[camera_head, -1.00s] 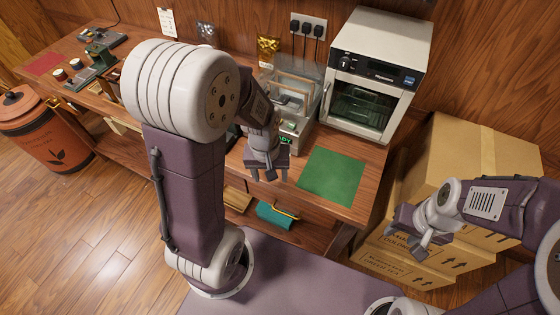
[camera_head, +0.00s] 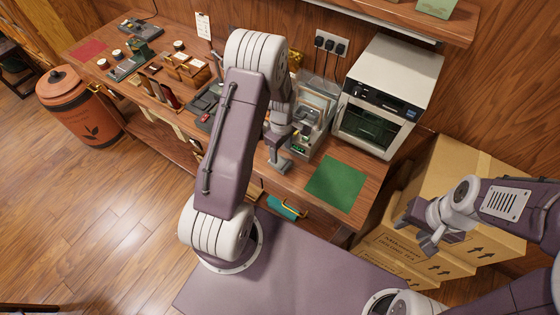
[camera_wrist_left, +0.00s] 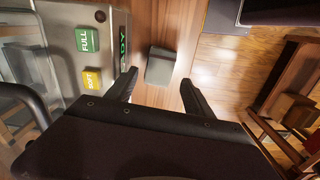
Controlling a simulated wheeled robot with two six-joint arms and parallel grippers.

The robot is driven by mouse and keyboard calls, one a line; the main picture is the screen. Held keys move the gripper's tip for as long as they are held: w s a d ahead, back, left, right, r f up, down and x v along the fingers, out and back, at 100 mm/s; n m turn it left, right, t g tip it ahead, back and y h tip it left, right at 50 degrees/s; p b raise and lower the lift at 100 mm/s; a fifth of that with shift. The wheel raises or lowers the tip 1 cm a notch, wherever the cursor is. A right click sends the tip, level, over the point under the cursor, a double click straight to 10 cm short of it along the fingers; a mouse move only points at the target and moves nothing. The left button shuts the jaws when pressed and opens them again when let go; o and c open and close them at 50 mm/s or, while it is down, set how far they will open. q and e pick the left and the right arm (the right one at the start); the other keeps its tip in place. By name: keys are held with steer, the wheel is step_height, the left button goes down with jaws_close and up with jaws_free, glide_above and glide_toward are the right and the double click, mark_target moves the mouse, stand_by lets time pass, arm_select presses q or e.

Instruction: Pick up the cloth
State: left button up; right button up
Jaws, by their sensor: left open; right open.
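A small grey piece (camera_wrist_left: 161,66), maybe a folded cloth, lies on the wooden counter near its front edge in the left wrist view. It is ahead of and between the fingertips of my left gripper (camera_wrist_left: 157,84), which is open with nothing held. In the head view my left gripper (camera_head: 279,158) is low over the counter's front, left of the green mat; its arm partly hides it. A teal cloth (camera_head: 284,208) hangs on a gold handle below the counter. My right gripper (camera_head: 418,235) is open and empty, in front of the cardboard boxes.
A machine with green FULL and yellow SOFT labels (camera_wrist_left: 87,39) stands close left of my left gripper in the wrist view. A green mat (camera_head: 336,180) lies clear on the counter (camera_head: 306,168). A white oven (camera_head: 388,97) stands behind it. Cardboard boxes (camera_head: 463,180) stand at right.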

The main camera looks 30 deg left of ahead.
mark_target(280, 162)
arm_select(q)
steer(key=shift+w+f, duration=0.1)
steer(key=shift+f, duration=0.8)
steer(key=shift+f+p, duration=0.4)
steer(key=shift+p, duration=0.15)
step_height(280, 162, down, 4)
steer(key=shift+a+r+p, duration=0.1)
steer(key=shift+a+p, duration=0.05)
steer(key=shift+p, duration=0.45)
steer(key=shift+f, duration=0.3)
steer(key=c, duration=1.1)
steer(key=shift+r, duration=0.2)
